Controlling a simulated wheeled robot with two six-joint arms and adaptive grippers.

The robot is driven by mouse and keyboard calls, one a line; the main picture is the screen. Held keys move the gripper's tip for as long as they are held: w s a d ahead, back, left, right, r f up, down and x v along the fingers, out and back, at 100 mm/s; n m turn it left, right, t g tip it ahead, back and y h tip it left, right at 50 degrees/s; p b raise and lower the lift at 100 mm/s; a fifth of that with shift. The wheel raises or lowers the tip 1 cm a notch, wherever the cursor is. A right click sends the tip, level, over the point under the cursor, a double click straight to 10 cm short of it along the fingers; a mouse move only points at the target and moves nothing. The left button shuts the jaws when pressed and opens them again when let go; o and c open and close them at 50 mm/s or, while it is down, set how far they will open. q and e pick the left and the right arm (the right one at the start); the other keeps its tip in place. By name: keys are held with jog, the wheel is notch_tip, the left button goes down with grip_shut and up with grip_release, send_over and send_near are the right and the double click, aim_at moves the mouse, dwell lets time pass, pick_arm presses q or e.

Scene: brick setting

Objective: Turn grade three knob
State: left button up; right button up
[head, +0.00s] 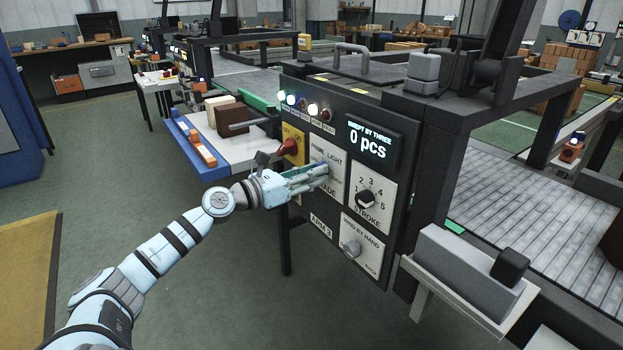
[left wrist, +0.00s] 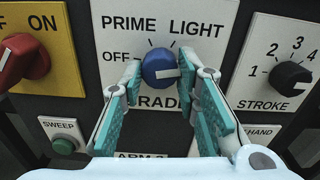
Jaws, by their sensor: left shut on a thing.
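The round blue grade knob (left wrist: 160,68) sits on a white plate (left wrist: 120,50) marked PRIME, LIGHT and OFF; part of the lettering is covered. Its white mark points to the right, below the word LIGHT. My left gripper (left wrist: 160,78) is shut on the knob, one teal-padded finger on each side. In the head view the left gripper (head: 320,174) reaches the control panel (head: 409,190) from the left, and its fingers mostly hide the knob. My right gripper is not in view.
A red knob (left wrist: 25,60) on a yellow plate is at left, and a black stroke knob (left wrist: 290,76) is at right. A green sweep button (left wrist: 63,146) lies lower left. The display (head: 370,143) reads 0 pcs. A grey box (head: 468,270) juts out at right.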

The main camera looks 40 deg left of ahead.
pick_arm(q)
jog(key=shift+m, duration=0.6)
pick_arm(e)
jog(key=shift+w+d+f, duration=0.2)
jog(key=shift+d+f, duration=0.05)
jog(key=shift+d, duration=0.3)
pick_arm(q)
jog(key=o, duration=1.1)
jog(key=shift+c, duration=0.2)
jog(key=shift+o, duration=0.5)
jog(key=shift+a, duration=0.1)
notch_tip(320, 180, up, 10)
jog(key=shift+r, duration=0.1)
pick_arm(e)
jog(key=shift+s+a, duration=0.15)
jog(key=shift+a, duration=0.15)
